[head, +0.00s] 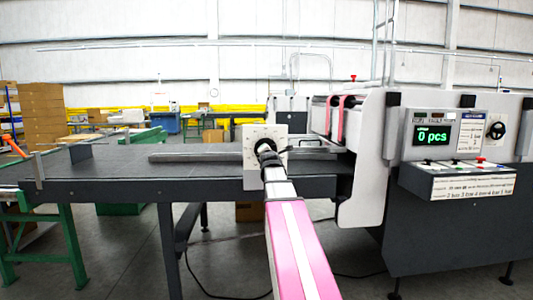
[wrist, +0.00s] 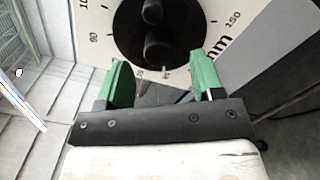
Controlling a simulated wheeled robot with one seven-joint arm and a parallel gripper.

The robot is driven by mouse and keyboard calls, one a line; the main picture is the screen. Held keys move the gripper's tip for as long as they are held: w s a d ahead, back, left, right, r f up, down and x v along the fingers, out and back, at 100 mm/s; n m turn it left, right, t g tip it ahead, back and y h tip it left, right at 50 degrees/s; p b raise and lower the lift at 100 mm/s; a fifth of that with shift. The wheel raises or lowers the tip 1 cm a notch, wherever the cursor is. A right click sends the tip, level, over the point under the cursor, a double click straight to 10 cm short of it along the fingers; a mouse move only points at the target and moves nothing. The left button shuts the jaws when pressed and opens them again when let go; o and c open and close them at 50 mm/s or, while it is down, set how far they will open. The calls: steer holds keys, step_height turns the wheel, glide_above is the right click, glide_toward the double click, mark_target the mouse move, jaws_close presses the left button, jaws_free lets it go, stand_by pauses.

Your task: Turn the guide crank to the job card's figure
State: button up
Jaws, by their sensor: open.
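The guide crank (wrist: 120,22) is a black disc with a black knob (wrist: 158,52) on a white dial plate (wrist: 232,14) in the wrist view. The dial has printed figures and "mm"; the pointer's setting cannot be read. My gripper (wrist: 162,76) is open, its two green fingers at either side of the knob's lower end; contact cannot be told. In the head view the dial plate (head: 250,176) stands at the conveyor's front edge, and my arm covers part of the crank. A small sheet (head: 471,132) on the machine panel may be the job card; its text is unreadable.
The dark conveyor table (head: 100,170) runs left from the grey machine (head: 450,235). A green display (head: 433,135) reads "0 pcs" above a button shelf (head: 460,182). Brown boxes (head: 42,115) stand at the back left.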

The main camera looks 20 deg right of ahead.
steer(key=v, duration=0.7)
steer(key=s+a+f+m+g+y, duration=0.1)
steer(key=s+a+f+m+g, duration=0.2)
steer(key=f, duration=0.7)
steer(key=s+a+f+m+g+y, duration=0.1)
steer(key=a+f+m+g, duration=0.25)
steer(key=f, duration=0.65)
steer(key=s+a+f+m+g+y, duration=0.15)
steer(key=a+f+m, duration=0.35)
steer(key=f, duration=0.5)
steer(key=s+a+f+m+g, duration=0.4)
steer(key=s+f+m, duration=0.1)
steer(key=s+f, duration=0.4)
steer(key=s+a+f+m+g+y, duration=0.1)
steer(key=s+a+f+m+g, duration=0.4)
steer(key=s+f, duration=0.4)
steer(key=shift+s+f, duration=0.3)
steer(key=shift+s, duration=0.05)
